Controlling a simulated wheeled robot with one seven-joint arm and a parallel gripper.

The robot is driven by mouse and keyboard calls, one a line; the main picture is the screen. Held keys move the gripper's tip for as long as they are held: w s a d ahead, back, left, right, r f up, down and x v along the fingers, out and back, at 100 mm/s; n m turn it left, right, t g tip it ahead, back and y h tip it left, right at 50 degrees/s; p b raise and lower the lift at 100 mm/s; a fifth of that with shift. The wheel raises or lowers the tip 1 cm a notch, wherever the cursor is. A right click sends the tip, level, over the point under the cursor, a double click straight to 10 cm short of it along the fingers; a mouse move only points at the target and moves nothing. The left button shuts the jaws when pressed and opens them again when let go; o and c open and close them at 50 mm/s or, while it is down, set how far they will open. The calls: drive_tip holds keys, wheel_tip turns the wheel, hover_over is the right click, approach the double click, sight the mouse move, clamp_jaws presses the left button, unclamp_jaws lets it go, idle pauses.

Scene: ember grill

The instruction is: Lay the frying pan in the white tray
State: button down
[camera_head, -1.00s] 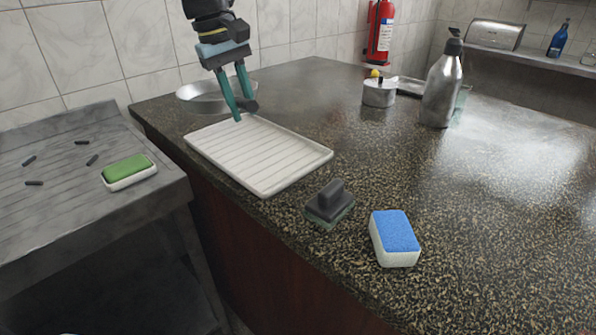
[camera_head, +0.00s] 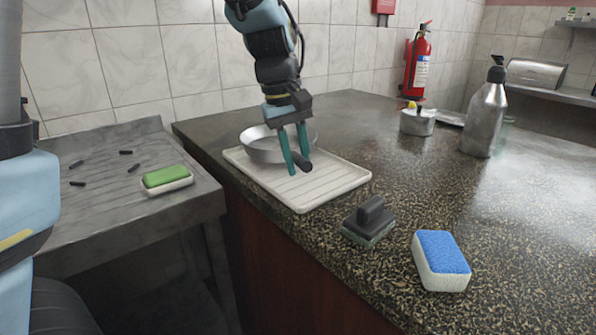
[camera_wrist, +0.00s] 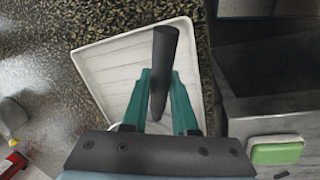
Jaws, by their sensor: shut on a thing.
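The frying pan (camera_head: 262,148) is a shallow silvery pan with a dark handle (camera_wrist: 164,60). In the head view it is over the back left part of the white ribbed tray (camera_head: 335,187); I cannot tell if it touches the tray. My gripper (camera_head: 300,168) points down and is shut on the pan's handle, whose dark end sticks out past the fingers. In the wrist view the handle lies between the teal fingers of my gripper (camera_wrist: 160,95), with the white tray (camera_wrist: 95,65) below. The pan's bowl is mostly hidden there.
A black-handled scrubber (camera_head: 369,222) and a blue and white sponge (camera_head: 440,262) lie on the counter in front of the tray. A lidded pot (camera_head: 417,122) and a metal bottle (camera_head: 484,115) stand farther right. A green sponge in a dish (camera_head: 167,180) sits on the left metal surface.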

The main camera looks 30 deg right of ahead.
drive_tip(key=shift+f, duration=1.45)
drive_tip(key=c, duration=0.7)
unclamp_jaws()
wheel_tip(320, 180, up, 12)
drive_tip(key=a, duration=0.2)
drive_tip(key=shift+w+a, duration=0.15)
drive_tip(key=shift+w, duration=0.15)
